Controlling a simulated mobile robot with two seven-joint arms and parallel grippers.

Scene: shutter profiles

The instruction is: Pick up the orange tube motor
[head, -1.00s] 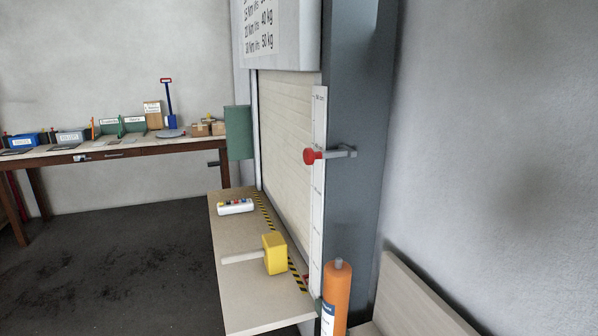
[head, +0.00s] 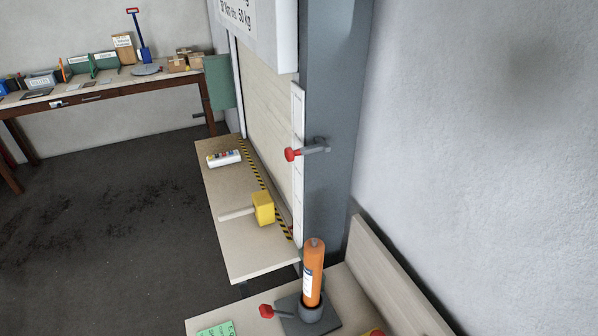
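The orange tube motor (head: 314,265) stands nearly upright in the head view, at the lower middle. It is an orange cylinder with a white label and a grey tip on top. Its lower end sits in a dark grey round holder (head: 308,318) on a pale bench (head: 250,312). Neither of my grippers shows in the head view.
A wooden shelf (head: 235,262) behind the motor carries a yellow mallet (head: 262,208) and a white box with coloured buttons (head: 224,158). A grey post (head: 335,150) with a red-knobbed lever (head: 306,150) rises behind the motor. A pale board (head: 390,275) stands along the right.

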